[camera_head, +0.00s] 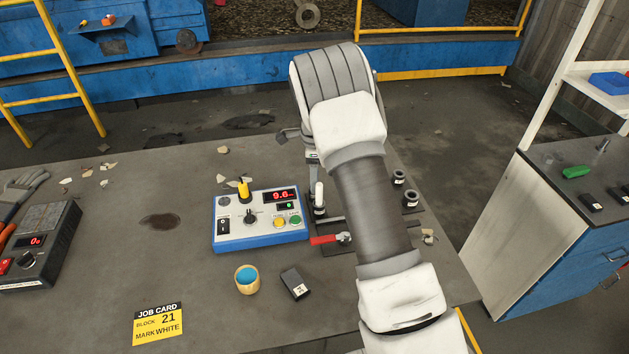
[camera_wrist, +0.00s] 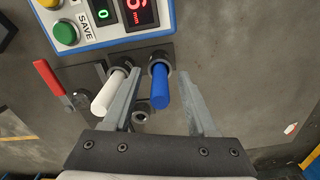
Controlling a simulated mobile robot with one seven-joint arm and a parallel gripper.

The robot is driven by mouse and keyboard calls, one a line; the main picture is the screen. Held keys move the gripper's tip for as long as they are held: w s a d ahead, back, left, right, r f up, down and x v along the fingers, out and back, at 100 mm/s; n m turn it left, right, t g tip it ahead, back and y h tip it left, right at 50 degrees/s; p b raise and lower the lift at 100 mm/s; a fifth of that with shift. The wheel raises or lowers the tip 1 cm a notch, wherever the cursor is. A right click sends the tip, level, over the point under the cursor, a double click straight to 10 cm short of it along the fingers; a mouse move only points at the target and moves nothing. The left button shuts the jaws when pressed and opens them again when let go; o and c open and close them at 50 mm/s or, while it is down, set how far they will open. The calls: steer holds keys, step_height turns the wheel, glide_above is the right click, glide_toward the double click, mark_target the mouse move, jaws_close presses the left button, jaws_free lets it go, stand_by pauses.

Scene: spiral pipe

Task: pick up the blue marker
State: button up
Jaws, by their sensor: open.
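The blue marker (camera_wrist: 160,88) stands in a dark round holder in the wrist view, its near end toward the camera. My gripper (camera_wrist: 160,76) is open, with one finger on each side of the blue marker. I cannot tell whether either finger touches it. A white marker (camera_wrist: 107,95) stands in the neighbouring holder, just outside the left finger. In the head view my arm hides the blue marker, and my fingertips cannot be made out.
A blue and white control box (camera_head: 260,218) stands left of my arm, near the holders. A red-handled clamp (camera_head: 330,239) lies close by.

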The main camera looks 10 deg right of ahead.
steer(key=shift+f, duration=0.15)
jaws_close()
stand_by(0.4)
